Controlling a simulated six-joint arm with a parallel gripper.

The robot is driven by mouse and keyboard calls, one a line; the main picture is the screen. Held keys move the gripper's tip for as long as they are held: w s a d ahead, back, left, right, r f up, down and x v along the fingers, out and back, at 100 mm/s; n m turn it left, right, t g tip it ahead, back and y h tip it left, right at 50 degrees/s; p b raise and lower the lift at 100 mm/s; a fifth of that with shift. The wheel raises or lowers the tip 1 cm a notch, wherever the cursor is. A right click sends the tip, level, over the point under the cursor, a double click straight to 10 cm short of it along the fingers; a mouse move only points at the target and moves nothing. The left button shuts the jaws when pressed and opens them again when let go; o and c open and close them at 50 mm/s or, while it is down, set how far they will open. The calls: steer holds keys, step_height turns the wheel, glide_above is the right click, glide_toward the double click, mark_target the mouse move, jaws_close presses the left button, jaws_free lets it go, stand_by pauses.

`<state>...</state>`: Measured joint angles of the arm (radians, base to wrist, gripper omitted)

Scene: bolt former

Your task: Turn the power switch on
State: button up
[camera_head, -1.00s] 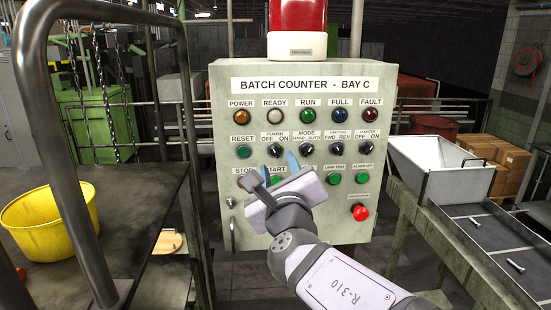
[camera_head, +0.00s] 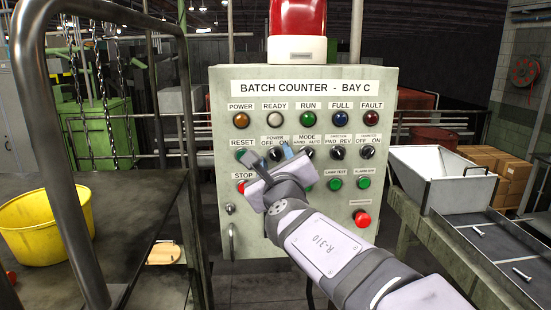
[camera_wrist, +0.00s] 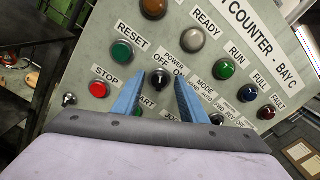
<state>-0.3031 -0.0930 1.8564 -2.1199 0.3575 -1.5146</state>
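The power switch (camera_head: 275,154) is a black rotary knob under the label "POWER OFF ON" on the grey-green control panel (camera_head: 222,100). My gripper (camera_head: 269,155) is raised in front of this part of the panel and partly covers the knob in the head view. In the wrist view, the power switch (camera_wrist: 160,79) shows between the two blue fingertips (camera_wrist: 159,79) of my gripper, which are open with a gap around it. No contact is clear. I cannot tell which way the knob points. The amber power lamp (camera_head: 241,119) is above and to the left.
The green reset button (camera_wrist: 122,50) and red stop button (camera_wrist: 99,89) are left of the fingers. The mode switch (camera_head: 307,153) is just right. A red emergency button (camera_head: 362,219) sits lower right. A metal rail (camera_head: 68,150) and yellow bowl (camera_head: 45,228) stand left.

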jaws_close()
steer(key=shift+f+m+b, duration=0.15)
steer(key=shift+m+b, duration=0.25)
steer(key=shift+b, duration=0.05)
steer(key=shift+m+b, duration=0.55)
steer(key=shift+m, duration=0.05)
steer(key=m+b, duration=0.2)
steer(key=m, duration=0.2)
steer(key=shift+d+b, duration=0.15)
steer(key=shift+b, duration=0.25)
steer(key=m+b, duration=0.2)
steer(key=m, duration=0.4)
steer(key=shift+d+b, duration=0.1)
steer(key=shift+b, duration=0.25)
